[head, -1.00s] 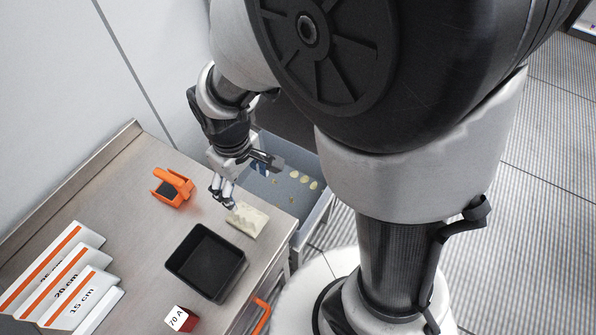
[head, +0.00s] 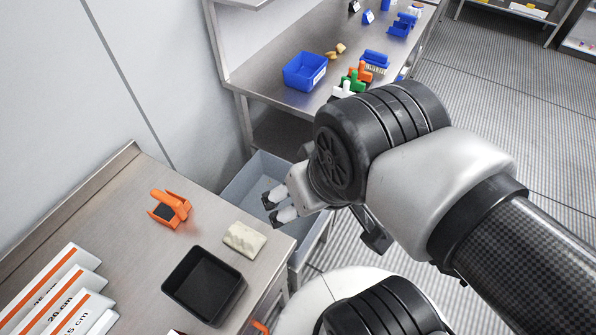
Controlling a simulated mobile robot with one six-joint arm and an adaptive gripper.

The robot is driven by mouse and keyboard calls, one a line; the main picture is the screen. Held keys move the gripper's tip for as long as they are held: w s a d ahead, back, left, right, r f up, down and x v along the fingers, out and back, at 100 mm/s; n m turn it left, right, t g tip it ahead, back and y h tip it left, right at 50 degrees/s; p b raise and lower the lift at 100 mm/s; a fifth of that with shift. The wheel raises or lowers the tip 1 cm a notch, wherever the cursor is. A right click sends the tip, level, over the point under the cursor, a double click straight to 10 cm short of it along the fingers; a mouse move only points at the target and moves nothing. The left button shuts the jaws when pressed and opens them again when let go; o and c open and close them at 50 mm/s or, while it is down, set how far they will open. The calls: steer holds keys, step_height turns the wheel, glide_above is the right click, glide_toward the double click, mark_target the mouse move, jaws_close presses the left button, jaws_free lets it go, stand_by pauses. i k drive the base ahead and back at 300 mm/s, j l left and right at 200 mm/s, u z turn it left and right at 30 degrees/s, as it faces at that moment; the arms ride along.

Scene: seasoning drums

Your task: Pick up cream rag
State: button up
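The cream rag (head: 245,239) lies folded on the near steel table, close to its right edge and beside the black tray. My gripper (head: 276,205) is above and to the right of the rag, over the grey bin beside the table. Its two fingers are apart with a gap between them, and nothing shows in the gap. The rag is fully in view and not touched by the gripper.
A black tray (head: 204,284), an orange tool (head: 169,208) and white size boxes (head: 62,291) share the table (head: 110,217). A grey bin (head: 243,186) stands beyond its edge. A shelf behind holds a blue bin (head: 304,71) and coloured items.

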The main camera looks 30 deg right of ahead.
mark_target(243, 240)
steer(key=k+j+u, duration=0.1)
steer(key=j+u, duration=0.25)
steer(key=u, duration=0.15)
steer(key=j+u, duration=0.35)
steer(key=u, duration=0.15)
steer(key=k, duration=0.05)
